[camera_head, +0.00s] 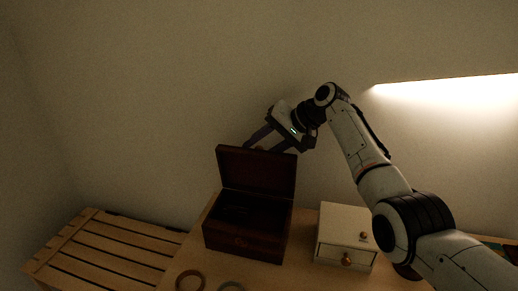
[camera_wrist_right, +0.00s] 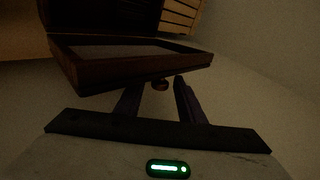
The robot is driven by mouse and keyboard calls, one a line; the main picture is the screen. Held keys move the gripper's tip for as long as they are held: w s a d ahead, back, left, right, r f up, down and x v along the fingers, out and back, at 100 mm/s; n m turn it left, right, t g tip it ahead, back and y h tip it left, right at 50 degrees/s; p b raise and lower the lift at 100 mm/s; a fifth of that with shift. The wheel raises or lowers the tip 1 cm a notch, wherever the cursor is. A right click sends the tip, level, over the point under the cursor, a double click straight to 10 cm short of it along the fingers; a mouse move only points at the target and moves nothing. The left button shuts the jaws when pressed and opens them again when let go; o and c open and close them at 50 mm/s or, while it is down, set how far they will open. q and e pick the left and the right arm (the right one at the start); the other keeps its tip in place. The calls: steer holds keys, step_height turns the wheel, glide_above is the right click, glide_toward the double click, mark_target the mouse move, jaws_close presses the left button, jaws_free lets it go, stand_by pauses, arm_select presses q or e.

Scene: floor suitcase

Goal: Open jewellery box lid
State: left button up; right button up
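The dark brown wooden jewellery box (camera_head: 243,239) stands on the wooden surface in the head view. Its lid (camera_head: 256,172) is raised to about upright at the back, and the dark inside shows. My right gripper (camera_head: 265,144) is above and behind the lid's top edge, with its fingers pointing down to the left. My left gripper is out of view.
A cream box (camera_head: 345,225) with a small drawer and round knobs stands right of the jewellery box. Two rings, one brown (camera_head: 190,280) and one grey (camera_head: 231,287), lie in front. A slatted wooden bench (camera_head: 105,250) is at left. A wall is behind.

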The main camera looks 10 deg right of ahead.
steer(key=b+v, duration=0.1)
steer(key=v, duration=0.9)
steer(key=shift+r, duration=0.15)
